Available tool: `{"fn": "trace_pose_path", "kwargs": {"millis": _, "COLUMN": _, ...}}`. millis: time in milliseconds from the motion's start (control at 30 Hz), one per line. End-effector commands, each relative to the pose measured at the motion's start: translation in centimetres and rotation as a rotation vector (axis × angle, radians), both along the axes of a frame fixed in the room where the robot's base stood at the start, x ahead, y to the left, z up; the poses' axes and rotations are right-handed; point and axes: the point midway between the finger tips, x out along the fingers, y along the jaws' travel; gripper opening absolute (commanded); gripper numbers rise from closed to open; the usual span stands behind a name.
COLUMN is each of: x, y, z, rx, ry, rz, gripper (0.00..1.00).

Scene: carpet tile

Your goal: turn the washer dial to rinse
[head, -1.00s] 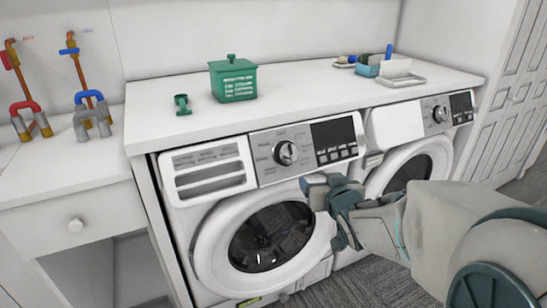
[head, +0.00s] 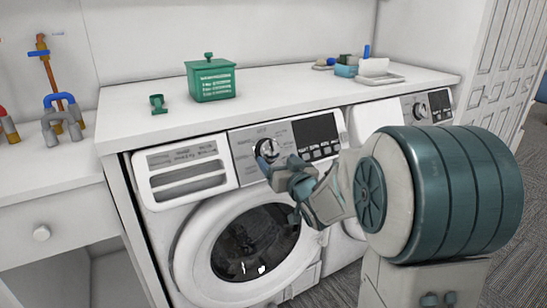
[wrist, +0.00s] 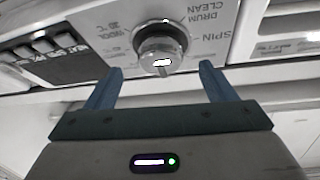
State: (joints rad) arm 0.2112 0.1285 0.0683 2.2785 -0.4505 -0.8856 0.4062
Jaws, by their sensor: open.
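The washer dial (head: 266,151) is a round silver knob on the grey control panel of the left washer (head: 168,250). It also shows in the wrist view (wrist: 160,47), with printed labels such as "SPIN" and "DRUM CLEAN" around it. My gripper (head: 276,170) is in front of the panel, just below the dial. In the wrist view my gripper (wrist: 157,75) is open, with the dial beyond and between its two blue fingertips. The fingers appear empty. I cannot read a rinse label, and the dial's lower part is partly hidden in the head view.
The panel's dark display (head: 316,129) and buttons sit right of the dial. On the white counter (head: 280,97) stand a green box (head: 212,82) and a small green scoop (head: 157,104). A second washer (head: 412,108) stands to the right.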

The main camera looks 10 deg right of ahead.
Motion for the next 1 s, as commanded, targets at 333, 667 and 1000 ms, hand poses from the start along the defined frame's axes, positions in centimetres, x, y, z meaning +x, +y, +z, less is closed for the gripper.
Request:
{"fn": "trace_pose_path", "kwargs": {"millis": 333, "x": 3.9, "y": 0.8, "z": 0.0, "rx": 0.0, "ry": 0.001, "rz": 0.0, "gripper": 0.77}}
{"fn": "trace_pose_path", "kwargs": {"millis": 667, "x": 4.1, "y": 0.9, "z": 0.0, "rx": 0.0, "ry": 0.001, "rz": 0.0, "gripper": 0.74}}
{"fn": "trace_pose_path", "kwargs": {"millis": 1000, "x": 4.1, "y": 0.8, "z": 0.0, "rx": -0.004, "ry": -0.001, "rz": 0.001, "gripper": 0.33}}
